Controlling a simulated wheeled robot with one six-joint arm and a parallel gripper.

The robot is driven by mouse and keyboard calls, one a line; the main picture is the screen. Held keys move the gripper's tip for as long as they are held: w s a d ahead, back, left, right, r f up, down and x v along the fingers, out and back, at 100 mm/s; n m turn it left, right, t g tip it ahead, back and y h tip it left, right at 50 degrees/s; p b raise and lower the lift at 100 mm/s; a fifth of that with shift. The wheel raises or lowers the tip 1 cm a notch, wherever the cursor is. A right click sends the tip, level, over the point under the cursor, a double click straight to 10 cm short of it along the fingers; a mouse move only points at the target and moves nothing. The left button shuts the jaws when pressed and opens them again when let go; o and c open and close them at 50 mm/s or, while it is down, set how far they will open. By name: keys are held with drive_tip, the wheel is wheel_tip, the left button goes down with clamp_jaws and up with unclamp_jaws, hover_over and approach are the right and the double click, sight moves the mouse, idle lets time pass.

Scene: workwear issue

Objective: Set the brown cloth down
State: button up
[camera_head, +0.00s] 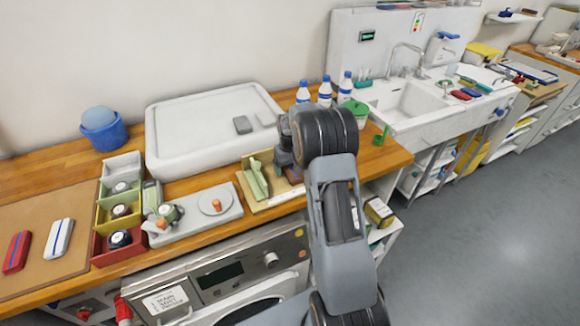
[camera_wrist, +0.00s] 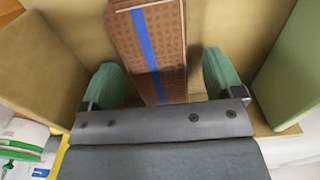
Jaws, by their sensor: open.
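The brown cloth (camera_wrist: 150,50), folded with a blue stripe along it, lies in a tan holder (camera_wrist: 240,30) in the wrist view. My gripper (camera_wrist: 160,78) is open, with one green-padded finger on each side of the cloth. A gap shows between the cloth and the right finger; the left finger is close to it, and I cannot tell if they touch.
A green folded item (camera_head: 257,180) stands in the holder's left part. A grey tray (camera_head: 212,222) with small items is to its left, a white basin (camera_head: 190,122) behind. Several blue-capped bottles (camera_head: 324,92) stand behind my arm. The counter's right end is partly clear.

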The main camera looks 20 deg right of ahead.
sight(289, 168)
drive_tip(key=s+a+r+b, duration=0.1)
drive_tip(key=s+a+r, duration=0.1)
drive_tip(key=r, duration=0.6)
drive_tip(key=s+a+r+b, duration=0.1)
drive_tip(key=s+r, duration=0.1)
drive_tip(key=r, duration=0.6)
drive_tip(key=s+a+t, duration=0.2)
drive_tip(key=s+a, duration=0.2)
drive_tip(key=s, duration=0.6)
drive_tip(key=s+a+t, duration=0.2)
drive_tip(key=s+a, duration=0.3)
drive_tip(key=s, duration=0.6)
drive_tip(key=shift+s+a+f, duration=0.2)
drive_tip(key=shift+s+a, duration=0.05)
drive_tip(key=shift+s, duration=0.05)
